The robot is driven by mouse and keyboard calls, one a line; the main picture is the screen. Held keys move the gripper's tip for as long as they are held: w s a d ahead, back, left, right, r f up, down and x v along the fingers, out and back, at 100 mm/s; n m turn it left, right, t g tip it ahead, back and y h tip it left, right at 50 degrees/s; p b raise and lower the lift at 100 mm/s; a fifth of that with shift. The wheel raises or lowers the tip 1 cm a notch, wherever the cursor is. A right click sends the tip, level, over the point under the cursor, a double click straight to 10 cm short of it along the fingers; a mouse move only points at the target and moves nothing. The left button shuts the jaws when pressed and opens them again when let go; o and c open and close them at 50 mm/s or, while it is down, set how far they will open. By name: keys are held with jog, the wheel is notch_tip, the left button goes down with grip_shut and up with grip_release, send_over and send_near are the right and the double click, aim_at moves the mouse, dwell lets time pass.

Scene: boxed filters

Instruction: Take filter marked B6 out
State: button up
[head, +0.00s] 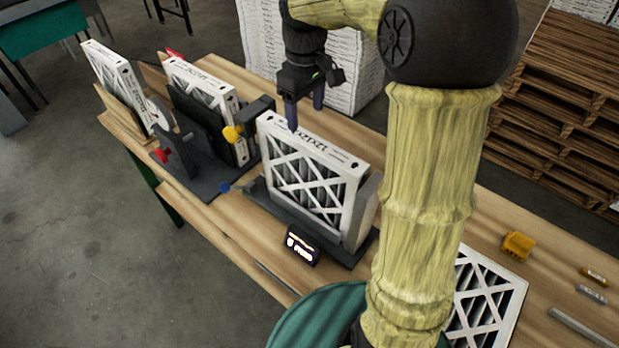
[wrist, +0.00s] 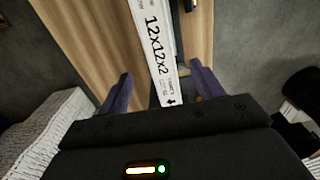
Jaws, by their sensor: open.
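No B6 mark is legible on any filter. A white-framed filter (head: 315,178) with dark pleats stands upright in a dark holder (head: 362,250) near the middle of the bench. Its top edge reads 12x12x2. My gripper (head: 305,106) is open, pointing down at that filter's far side. In the wrist view a filter edge (wrist: 158,40) marked 12x12x2 runs up from between the open fingers (wrist: 163,92); I cannot tell whether either finger touches it. A second filter (head: 205,85) stands in a dark fixture (head: 190,172), and a third (head: 112,72) stands farther left.
A small lit display (head: 301,247) sits before the middle holder. Another filter (head: 487,300) lies flat, partly behind my arm. A yellow block (head: 517,245) and small items are on the bench's right. A white stack (head: 345,70) and wooden pallets (head: 560,110) stand behind.

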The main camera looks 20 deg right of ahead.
aim_at(307, 139)
notch_tip(307, 139, down, 7)
jog(key=shift+p, duration=0.6)
jog(key=shift+s+d+f+p, duration=0.1)
jog(key=shift+s+f+p, duration=0.05)
jog(key=shift+f+p, duration=0.25)
jog(key=f, duration=0.2)
jog(key=f+p, duration=0.1)
jog(key=shift+s+d+f, duration=0.15)
jog(key=shift+d+f, duration=0.1)
jog(key=shift+f, duration=0.45)
